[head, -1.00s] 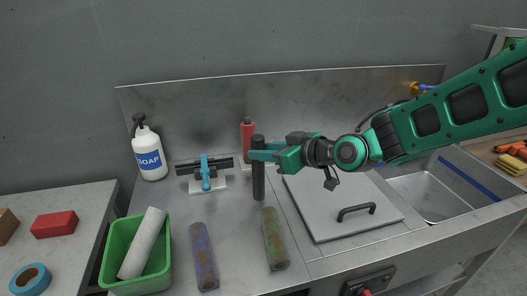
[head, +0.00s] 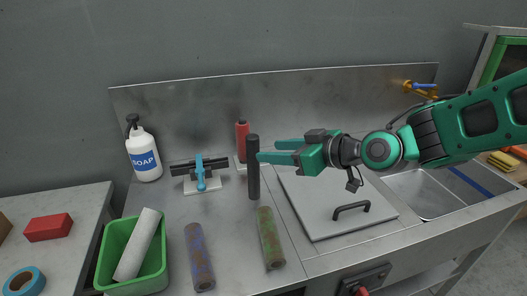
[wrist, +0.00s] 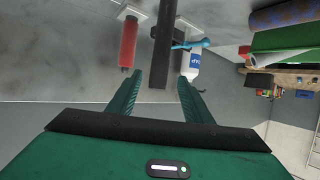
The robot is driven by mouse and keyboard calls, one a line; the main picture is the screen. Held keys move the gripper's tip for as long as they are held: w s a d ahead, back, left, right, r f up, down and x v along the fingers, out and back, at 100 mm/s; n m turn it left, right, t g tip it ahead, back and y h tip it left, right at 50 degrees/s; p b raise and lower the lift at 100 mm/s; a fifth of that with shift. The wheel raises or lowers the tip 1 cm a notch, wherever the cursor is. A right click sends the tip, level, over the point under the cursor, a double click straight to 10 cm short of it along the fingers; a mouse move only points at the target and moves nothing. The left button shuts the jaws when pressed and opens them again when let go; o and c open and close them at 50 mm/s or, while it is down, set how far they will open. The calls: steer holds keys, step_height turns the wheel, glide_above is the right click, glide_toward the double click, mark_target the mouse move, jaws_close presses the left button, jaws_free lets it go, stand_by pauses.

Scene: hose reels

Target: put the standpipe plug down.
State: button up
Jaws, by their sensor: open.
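The standpipe plug looks to be the dark upright cylinder (head: 254,168) standing on the steel worktop (head: 225,235), left of the grey lid. It also shows in the wrist view (wrist: 163,45), running down the middle of the picture. My gripper (head: 268,151) is just right of the cylinder's upper part. Its green fingers are spread apart and hold nothing. In the wrist view the fingers (wrist: 161,78) show on either side of the cylinder's near end, with visible gaps.
Rusty green (head: 271,238) and blue (head: 199,257) tubes lie in front. A grey lid (head: 325,195) with a handle is at the right.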

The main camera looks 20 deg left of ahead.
steer(key=shift+v, duration=2.8)
steer(key=s+d+f+m+h, duration=0.1)
steer(key=d+f+m+h, duration=0.2)
steer(key=d, duration=0.8)
steer(key=d+f+m+h, duration=0.3)
steer(key=d, duration=0.8)
steer(key=s+d+f+m+h, duration=0.1)
steer(key=d+f+m+h, duration=0.15)
steer(key=d, duration=0.85)
steer(key=s+d+m+g+h, duration=0.1)
steer(key=s+d+m+g, duration=0.2)
steer(key=s+d+m, duration=0.2)
steer(key=s+d+f+m+g+h, duration=0.1)
steer(key=s+d+m+g+h, duration=0.1)
steer(key=s+d+m, duration=0.4)
steer(key=s+d, duration=0.4)
steer(key=s, duration=0.6)
steer(key=shift+d+f+g, duration=0.2)
steer(key=shift+d+g, duration=0.15)
steer(key=shift+g, duration=0.05)
steer(key=shift+h, duration=0.25)
